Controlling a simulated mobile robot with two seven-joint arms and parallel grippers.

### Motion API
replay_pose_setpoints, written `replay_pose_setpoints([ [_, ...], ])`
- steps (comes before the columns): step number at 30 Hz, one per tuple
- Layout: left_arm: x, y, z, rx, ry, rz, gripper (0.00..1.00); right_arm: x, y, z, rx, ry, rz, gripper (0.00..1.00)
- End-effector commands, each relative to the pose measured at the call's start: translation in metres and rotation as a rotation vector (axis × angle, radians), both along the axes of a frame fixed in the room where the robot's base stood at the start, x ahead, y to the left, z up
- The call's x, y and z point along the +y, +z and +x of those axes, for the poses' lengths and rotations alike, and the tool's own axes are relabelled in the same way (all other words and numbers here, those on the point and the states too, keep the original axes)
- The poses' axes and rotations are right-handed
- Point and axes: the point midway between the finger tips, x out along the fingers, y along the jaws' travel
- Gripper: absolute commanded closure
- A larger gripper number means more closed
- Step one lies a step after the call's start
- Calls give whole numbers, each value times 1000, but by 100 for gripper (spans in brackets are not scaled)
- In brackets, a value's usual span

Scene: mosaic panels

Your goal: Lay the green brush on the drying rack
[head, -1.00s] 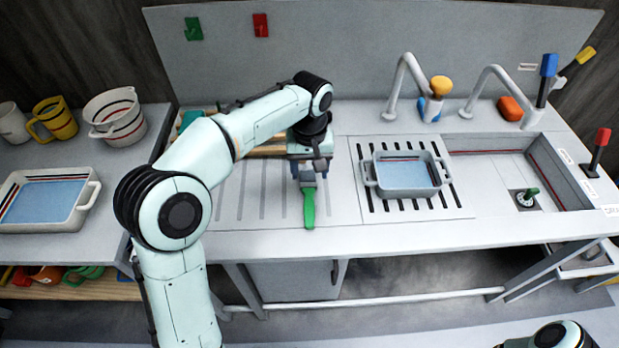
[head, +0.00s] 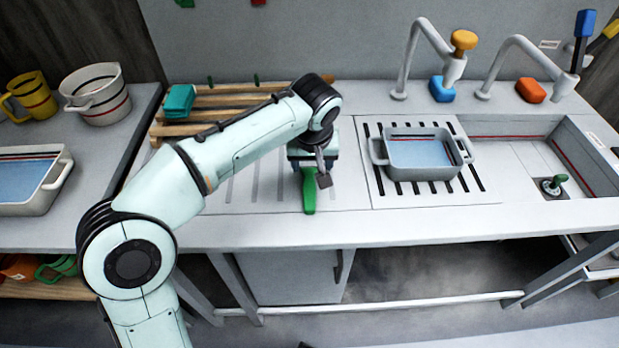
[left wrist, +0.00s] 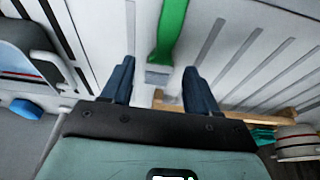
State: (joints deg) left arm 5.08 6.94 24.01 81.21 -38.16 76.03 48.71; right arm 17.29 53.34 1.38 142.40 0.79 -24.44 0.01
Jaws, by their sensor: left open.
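The green brush (head: 309,196) lies on the grooved worktop, its handle toward the front edge. My left gripper (head: 313,172) is over its rear part and hides its head in the head view. In the left wrist view, the brush's green handle (left wrist: 170,32) and grey head show between and beyond the two spread, dark blue fingers (left wrist: 159,78). The gripper is open; I cannot tell whether a finger touches the brush. The wooden slatted drying rack (head: 172,130) stands at the back left, partly behind my left arm, with a teal block (head: 179,103) on it. My right gripper is out of view.
A grey basin (head: 425,172) with blue inside stands on the slotted drainer to the right. Two taps and the sink (head: 553,187) lie farther right. A striped pot (head: 97,95), a yellow mug (head: 32,97) and another basin (head: 35,185) stand on the left counter.

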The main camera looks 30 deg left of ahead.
Motion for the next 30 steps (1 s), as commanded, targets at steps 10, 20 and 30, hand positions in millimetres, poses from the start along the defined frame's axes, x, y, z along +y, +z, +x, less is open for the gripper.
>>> replay_pose_setpoints([
  [10,6,-26,6,1,0,0,40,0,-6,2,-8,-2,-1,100],
  [20,16,-64,14,1,0,-1,40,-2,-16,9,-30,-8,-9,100],
  [30,15,-64,14,0,-1,-1,40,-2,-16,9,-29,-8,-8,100],
])
